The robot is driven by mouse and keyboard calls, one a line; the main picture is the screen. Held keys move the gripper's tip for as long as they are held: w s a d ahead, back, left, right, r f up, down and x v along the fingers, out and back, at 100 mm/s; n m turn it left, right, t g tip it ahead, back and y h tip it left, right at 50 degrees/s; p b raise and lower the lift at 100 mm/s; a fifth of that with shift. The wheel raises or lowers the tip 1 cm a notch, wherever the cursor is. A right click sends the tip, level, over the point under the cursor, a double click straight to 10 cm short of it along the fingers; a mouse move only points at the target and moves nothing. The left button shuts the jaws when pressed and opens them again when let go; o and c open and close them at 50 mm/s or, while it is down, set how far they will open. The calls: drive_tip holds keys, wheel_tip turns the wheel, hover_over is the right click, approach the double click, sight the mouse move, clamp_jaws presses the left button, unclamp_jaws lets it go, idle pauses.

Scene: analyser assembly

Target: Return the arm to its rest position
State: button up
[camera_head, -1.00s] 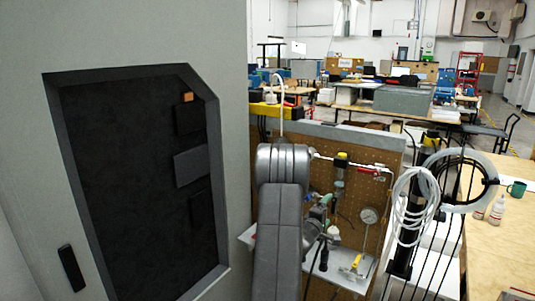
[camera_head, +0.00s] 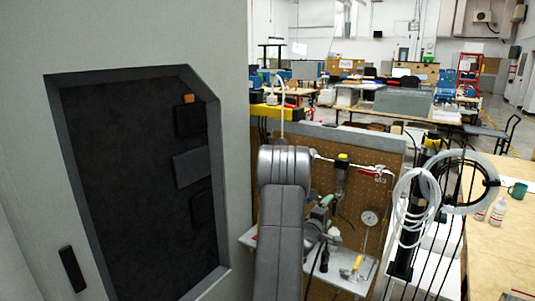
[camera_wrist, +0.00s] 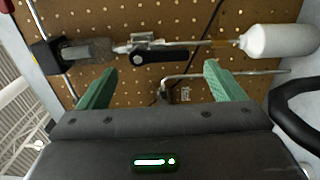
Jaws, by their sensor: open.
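My gripper (camera_wrist: 160,84) shows in the wrist view with its two green fingers spread wide apart. Nothing is held between them. Beyond the fingers is a brown pegboard (camera_wrist: 185,18) with metal tubing and a black-handled valve (camera_wrist: 165,56). I cannot tell the exact gap to these fittings. In the head view my grey arm rises in the lower middle, in front of the pegboard panel (camera_head: 385,153). Part of the wrist and a green finger show just right of the arm; the rest of the gripper is hidden.
A tall grey cabinet (camera_head: 150,35) with a dark recessed panel (camera_head: 130,180) stands close on the left. A round gauge (camera_head: 369,218) and a small shelf (camera_head: 350,280) are on the panel. Coiled white tubing (camera_head: 410,210) and a wooden table (camera_head: 510,240) are on the right.

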drive_tip(key=b+v, duration=0.2)
drive_tip(key=v, duration=0.9)
drive_tip(key=w+d+r+m+b, duration=0.1)
drive_tip(key=w+d+m+b, duration=0.2)
drive_tip(key=w+m, duration=0.3)
drive_tip(key=w+d+r+m+b, duration=0.2)
drive_tip(key=w+m, duration=0.4)
drive_tip(key=m, duration=0.6)
drive_tip(key=shift+d+r+b, duration=0.15)
drive_tip(key=shift+d+b, duration=0.25)
drive_tip(key=shift+d, duration=0.1)
drive_tip(key=shift+w+r, duration=0.1)
drive_tip(key=shift+w, duration=0.05)
